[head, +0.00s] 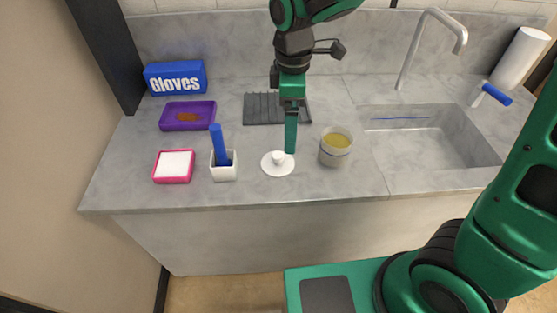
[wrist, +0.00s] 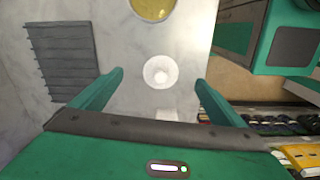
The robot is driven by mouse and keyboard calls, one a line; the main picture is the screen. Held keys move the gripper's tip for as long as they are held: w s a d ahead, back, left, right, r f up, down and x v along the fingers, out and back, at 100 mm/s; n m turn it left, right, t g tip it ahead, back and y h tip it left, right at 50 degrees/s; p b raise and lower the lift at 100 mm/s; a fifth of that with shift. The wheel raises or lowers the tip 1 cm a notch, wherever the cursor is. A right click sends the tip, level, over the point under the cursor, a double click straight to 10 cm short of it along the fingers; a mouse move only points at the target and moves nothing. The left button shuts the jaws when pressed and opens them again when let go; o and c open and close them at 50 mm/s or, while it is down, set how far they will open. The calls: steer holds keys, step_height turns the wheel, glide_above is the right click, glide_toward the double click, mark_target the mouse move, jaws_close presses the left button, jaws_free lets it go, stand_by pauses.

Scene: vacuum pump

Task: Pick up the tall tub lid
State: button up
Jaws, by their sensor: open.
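The tall tub lid (head: 278,163) is a round white disc with a raised knob. It lies flat on the grey counter near the front edge. My gripper (head: 290,150) points down just above and behind it in the head view, where one finger shows. In the wrist view the lid (wrist: 160,72) lies between and beyond the two spread green fingers of my gripper (wrist: 158,82), with nothing held. The tub (head: 336,146), clear with yellow content, stands open to the right of the lid; part of it shows at the top of the wrist view (wrist: 153,8).
A white holder (head: 224,172) with a blue-handled tool (head: 217,143) stands left of the lid. Further left are a pink-rimmed tray (head: 173,166), a purple tray (head: 187,115) and a Gloves box (head: 175,78). A grey ribbed mat (head: 262,108) lies behind; a sink (head: 430,135) is right.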

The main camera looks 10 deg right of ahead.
steer(key=a, duration=0.1)
steer(key=a+f+n, duration=0.1)
steer(key=a, duration=0.1)
steer(key=shift+s, duration=0.1)
glide_above(278, 155)
step_height(278, 155, down, 4)
steer(key=shift+f, duration=3.2)
steer(key=c, duration=1.1)
